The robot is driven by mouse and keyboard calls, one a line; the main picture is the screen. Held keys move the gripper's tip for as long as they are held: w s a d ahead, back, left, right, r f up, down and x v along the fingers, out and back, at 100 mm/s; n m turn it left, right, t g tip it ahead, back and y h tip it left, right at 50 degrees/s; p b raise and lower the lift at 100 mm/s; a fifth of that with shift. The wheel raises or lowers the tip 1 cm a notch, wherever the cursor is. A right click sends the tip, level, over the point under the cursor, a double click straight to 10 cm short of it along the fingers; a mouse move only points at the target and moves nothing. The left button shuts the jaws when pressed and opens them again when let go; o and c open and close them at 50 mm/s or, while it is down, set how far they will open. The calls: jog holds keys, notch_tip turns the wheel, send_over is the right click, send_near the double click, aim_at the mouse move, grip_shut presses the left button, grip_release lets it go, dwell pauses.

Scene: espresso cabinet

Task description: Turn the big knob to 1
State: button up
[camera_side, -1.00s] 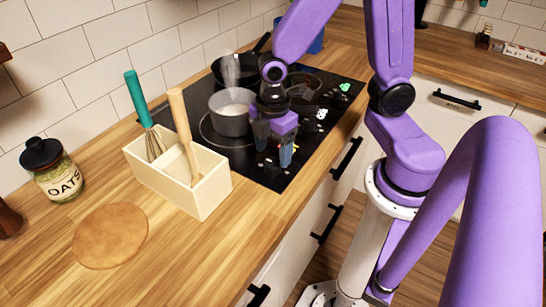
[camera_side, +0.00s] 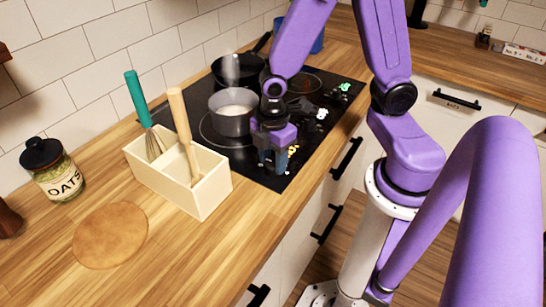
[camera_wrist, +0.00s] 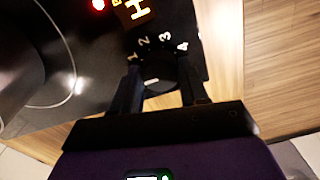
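The big knob (camera_wrist: 161,74) is a dark round dial at the near end of the black cooktop, in the wrist view. White numbers 1, 2, 3 and 4 (camera_wrist: 157,42) arc above it. A short white mark lies on its lower left part; which number it stands for I cannot tell. My gripper (camera_wrist: 160,68) has one finger on each side of the knob, and both fingers appear to touch it. In the side view my gripper (camera_side: 272,162) points down at the cooktop's near corner and hides the knob.
A grey pot (camera_side: 232,124) stands on the cooktop (camera_side: 215,143) just behind my gripper, with a black pan (camera_side: 236,72) beyond it. A wooden utensil box (camera_side: 207,188) stands to the left.

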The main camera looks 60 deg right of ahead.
aim_at(273, 162)
jog(key=shift+m, duration=0.3)
jog(key=m, duration=0.3)
jog(key=shift+m, duration=2.1)
jog(key=o, duration=1.1)
jog(key=shift+c, duration=0.2)
jog(key=shift+r, duration=0.1)
notch_tip(273, 162, up, 17)
jog(key=shift+r, duration=0.15)
jog(key=shift+s, duration=0.1)
